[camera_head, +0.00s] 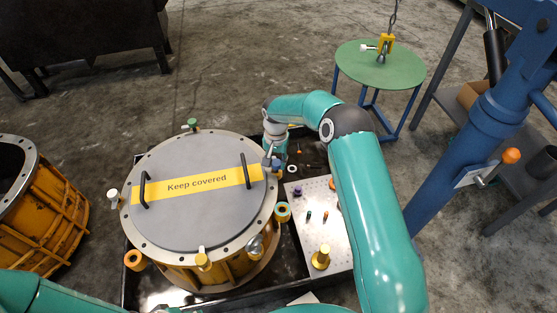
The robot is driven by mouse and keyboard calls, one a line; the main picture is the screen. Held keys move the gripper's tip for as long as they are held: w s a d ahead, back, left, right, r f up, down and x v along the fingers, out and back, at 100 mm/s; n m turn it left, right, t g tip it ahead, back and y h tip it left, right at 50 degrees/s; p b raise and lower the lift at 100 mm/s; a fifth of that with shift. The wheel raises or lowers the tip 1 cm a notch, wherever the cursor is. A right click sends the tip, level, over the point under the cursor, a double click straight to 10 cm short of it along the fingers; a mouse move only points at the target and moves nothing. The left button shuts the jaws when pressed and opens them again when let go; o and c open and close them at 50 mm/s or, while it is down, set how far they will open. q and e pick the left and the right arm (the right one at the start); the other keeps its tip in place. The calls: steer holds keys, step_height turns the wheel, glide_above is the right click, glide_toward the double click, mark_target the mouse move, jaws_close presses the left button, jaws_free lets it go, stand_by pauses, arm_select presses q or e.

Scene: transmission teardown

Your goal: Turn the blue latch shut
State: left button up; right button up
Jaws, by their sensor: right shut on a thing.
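The round grey cover (195,215) marked "Keep covered" sits on the orange transmission housing (222,275). A small blue latch (275,163) shows at the right side of the cover's rim, mostly hidden by my right gripper. My right gripper (271,162) points down at this spot and is shut on the blue latch. How far the latch is turned cannot be told at this size. My left arm shows only as a teal piece at the bottom left, and its gripper is out of view.
Other rim latches are green (192,124), white (114,196) and yellow (202,260). A perforated plate (325,225) with small parts lies right of the housing in the black tray (134,288). A green round table (378,68) stands behind, and a blue post at right.

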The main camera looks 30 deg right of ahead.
steer(key=shift+s+d, duration=0.1)
steer(key=shift+d, duration=0.35)
jaws_close()
steer(key=shift+a, duration=0.25)
steer(key=shift+n, duration=0.4)
steer(key=n, duration=1.7)
steer(key=shift+s+a+f, duration=0.1)
